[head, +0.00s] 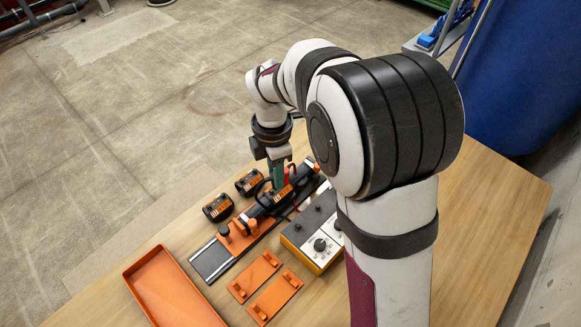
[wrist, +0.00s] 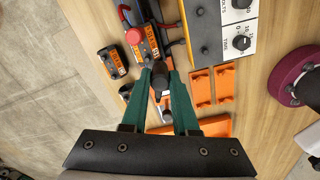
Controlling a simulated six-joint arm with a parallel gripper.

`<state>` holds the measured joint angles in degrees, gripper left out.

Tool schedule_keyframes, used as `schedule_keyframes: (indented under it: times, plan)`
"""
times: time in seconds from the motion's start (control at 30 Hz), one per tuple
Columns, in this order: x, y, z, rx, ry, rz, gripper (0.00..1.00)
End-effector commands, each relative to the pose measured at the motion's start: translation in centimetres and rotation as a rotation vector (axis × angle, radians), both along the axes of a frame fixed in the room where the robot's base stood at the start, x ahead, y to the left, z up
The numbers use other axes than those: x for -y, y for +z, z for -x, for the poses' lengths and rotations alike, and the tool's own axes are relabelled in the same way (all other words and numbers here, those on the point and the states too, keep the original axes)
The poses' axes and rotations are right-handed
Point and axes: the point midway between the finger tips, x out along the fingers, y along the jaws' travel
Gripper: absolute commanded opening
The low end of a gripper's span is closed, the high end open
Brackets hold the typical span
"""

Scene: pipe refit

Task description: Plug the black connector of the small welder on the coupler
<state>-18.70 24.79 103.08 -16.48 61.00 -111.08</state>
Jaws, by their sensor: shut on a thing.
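My gripper (wrist: 160,82) has green fingers closed on a black cylindrical piece (wrist: 160,72), which looks like the black connector. In the head view my gripper (head: 279,178) is over the rail, at the coupler. The coupler (wrist: 153,38), black with an orange label, sits in the rail fixture. A red connector (wrist: 133,34) is at its side in the wrist view. The held piece is close to the coupler's near end; whether it is seated there I cannot tell. The small welder (head: 309,235) is a box with a dark and white top and knobs; its panel also shows in the wrist view (wrist: 237,30).
Two loose black couplers (head: 218,207) (head: 249,183) lie left of the rail (head: 211,259). Two orange plates (head: 255,276) (head: 274,297) with pegs and an orange tray (head: 134,280) lie in front. The table's right side is clear.

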Motion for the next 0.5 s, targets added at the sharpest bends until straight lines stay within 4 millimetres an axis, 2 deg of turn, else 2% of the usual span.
schedule_keyframes:
  times: [0.1,0.2,0.33,0.5]
  plan:
    - [-1.1,0.2,-1.3,0.0,0.244,-0.001,0.0]
    - [-1.5,0.3,-1.7,0.0,0.353,-0.001,0.0]
    - [-1.6,-0.3,-1.8,-0.003,0.382,-0.001,0.0]
    - [-1.5,-1.9,-1.8,-0.002,0.38,0.001,0.0]
